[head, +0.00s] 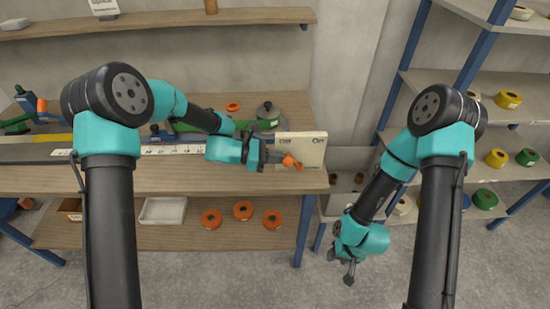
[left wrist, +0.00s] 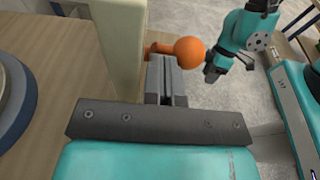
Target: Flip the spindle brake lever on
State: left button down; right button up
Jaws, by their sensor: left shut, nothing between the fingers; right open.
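The spindle brake lever has an orange ball knob (head: 288,161) in front of a cream panel (head: 308,148) with dark lettering, "On" at its right and a less clear word at its left. In the left wrist view the knob (left wrist: 189,52) sits just beyond my fingertips, on a short orange arm beside the panel edge. My left gripper (head: 277,159) is shut and empty, its tips close beside the lever; I cannot tell if they touch it. My right gripper (head: 348,272) is open and empty, hanging low over the floor to the right of the bench.
The panel stands at the right end of a wooden bench (head: 230,184). A dark round spindle part (head: 268,112) is behind it. Orange tape rolls (head: 243,210) lie on the lower shelf.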

pick_arm(q)
jog(key=shift+d+r+y, duration=0.8)
jog(key=shift+d+r, duration=0.05)
jog(key=shift+r, duration=0.05)
jog(key=a, duration=0.2)
jog(key=a+f, duration=0.1)
jog(key=a, duration=0.1)
jog(key=shift+a+f, duration=0.1)
jog(key=shift+a, duration=0.25)
jog(key=v, duration=0.9)
jog(key=shift+d+r, duration=0.15)
jog(key=shift+r, duration=0.2)
